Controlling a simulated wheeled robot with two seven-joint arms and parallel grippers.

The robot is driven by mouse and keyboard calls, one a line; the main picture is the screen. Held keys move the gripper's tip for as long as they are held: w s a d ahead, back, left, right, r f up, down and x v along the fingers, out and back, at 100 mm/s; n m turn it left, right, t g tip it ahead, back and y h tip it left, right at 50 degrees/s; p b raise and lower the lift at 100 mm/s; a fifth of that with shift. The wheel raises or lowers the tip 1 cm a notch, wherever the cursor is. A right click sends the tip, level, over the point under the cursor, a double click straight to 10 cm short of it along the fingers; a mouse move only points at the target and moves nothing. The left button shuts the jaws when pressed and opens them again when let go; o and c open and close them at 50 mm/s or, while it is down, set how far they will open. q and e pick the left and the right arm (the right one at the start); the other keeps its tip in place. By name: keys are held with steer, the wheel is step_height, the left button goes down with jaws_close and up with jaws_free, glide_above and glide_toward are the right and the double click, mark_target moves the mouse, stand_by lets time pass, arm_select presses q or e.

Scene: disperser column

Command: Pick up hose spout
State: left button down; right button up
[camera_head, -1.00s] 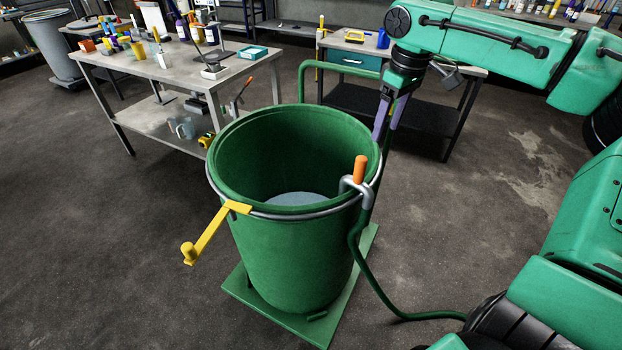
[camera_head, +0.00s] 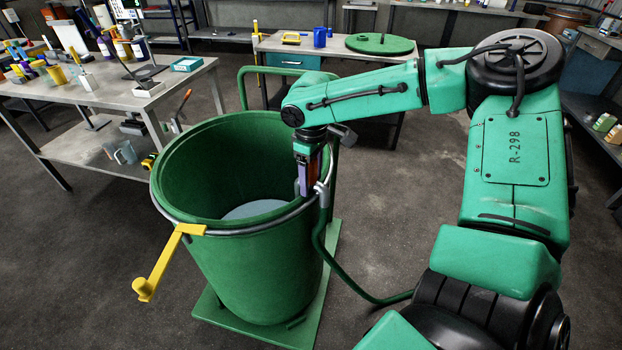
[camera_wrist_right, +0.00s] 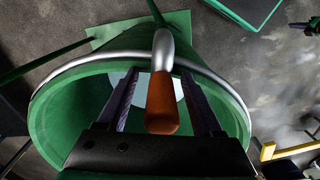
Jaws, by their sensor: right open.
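The hose spout has an orange handle and a grey metal hook. In the right wrist view its orange handle (camera_wrist_right: 161,106) lies between the two purple fingers of my open right gripper (camera_wrist_right: 160,80), with gaps showing on both sides. In the head view the grey hook of the spout (camera_head: 322,193) hangs on the rim of the green barrel (camera_head: 245,262), on its right side. My right gripper (camera_head: 307,180) points down there and mostly hides the handle. A green hose (camera_head: 345,278) runs down from the spout to the floor. My left gripper is not in view.
A yellow crank arm (camera_head: 165,262) sticks out at the barrel's front left. The barrel stands on a green base plate (camera_head: 225,318). A cluttered table (camera_head: 180,88) is at the left. A green lid (camera_head: 380,44) lies on the back table. Floor to the right is bare.

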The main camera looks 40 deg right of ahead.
jaws_close()
steer(key=shift+w+r, duration=0.1)
steer(key=shift+r, duration=0.05)
stand_by(1.2)
